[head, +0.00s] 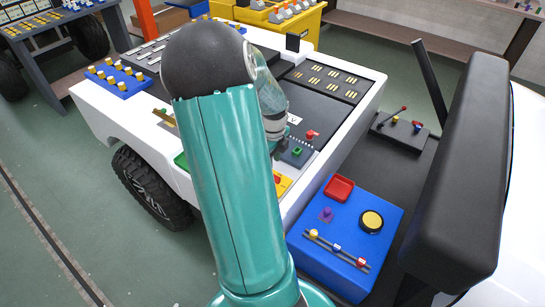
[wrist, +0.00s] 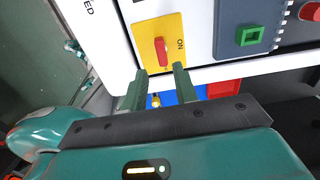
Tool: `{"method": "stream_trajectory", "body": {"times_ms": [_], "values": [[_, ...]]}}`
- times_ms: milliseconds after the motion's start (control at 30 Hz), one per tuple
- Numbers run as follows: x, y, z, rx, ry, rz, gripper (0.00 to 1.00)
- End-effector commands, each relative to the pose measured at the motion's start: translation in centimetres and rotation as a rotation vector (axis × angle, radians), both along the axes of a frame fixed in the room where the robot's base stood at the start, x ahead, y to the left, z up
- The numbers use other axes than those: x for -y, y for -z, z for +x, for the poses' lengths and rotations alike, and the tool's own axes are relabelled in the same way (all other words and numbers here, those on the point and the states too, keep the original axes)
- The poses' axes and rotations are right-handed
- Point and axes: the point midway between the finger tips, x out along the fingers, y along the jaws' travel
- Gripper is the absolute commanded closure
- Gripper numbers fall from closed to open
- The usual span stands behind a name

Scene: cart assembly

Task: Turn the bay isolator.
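The bay isolator looks to be the red handle (wrist: 161,51) on a yellow plate (wrist: 146,35) in the wrist view. The handle stands roughly upright in the picture, with "ON" printed to its right. My gripper (wrist: 160,68) is open and empty, its two green fingers pointing at the plate's lower edge. The fingertips are just below the handle in the picture, one to each side; I see no contact.
A green square button (wrist: 250,36) and a red knob (wrist: 310,11) sit right of the plate. A blue box (head: 330,262) with a yellow-topped button and sliders lies on the cart's dark floor. A black seat back (head: 455,170) stands at the right.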

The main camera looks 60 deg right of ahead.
Motion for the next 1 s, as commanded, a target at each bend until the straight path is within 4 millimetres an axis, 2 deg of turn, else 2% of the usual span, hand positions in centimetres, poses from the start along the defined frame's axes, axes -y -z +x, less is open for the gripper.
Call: {"method": "stream_trajectory", "body": {"times_ms": [167, 600, 833, 867, 1000], "values": [[0.2, 1.1, -0.3, -0.006, 0.022, 0.002, 0.71], [0.2, 6.7, -0.6, -0.006, 0.018, 0.003, 0.71], [0.2, 8.0, -0.6, -0.004, 0.017, 0.002, 0.71], [0.2, 8.1, -0.6, -0.004, 0.017, 0.001, 0.73], [0.2, 8.0, -0.6, -0.003, 0.017, 0.0, 0.98]]}}
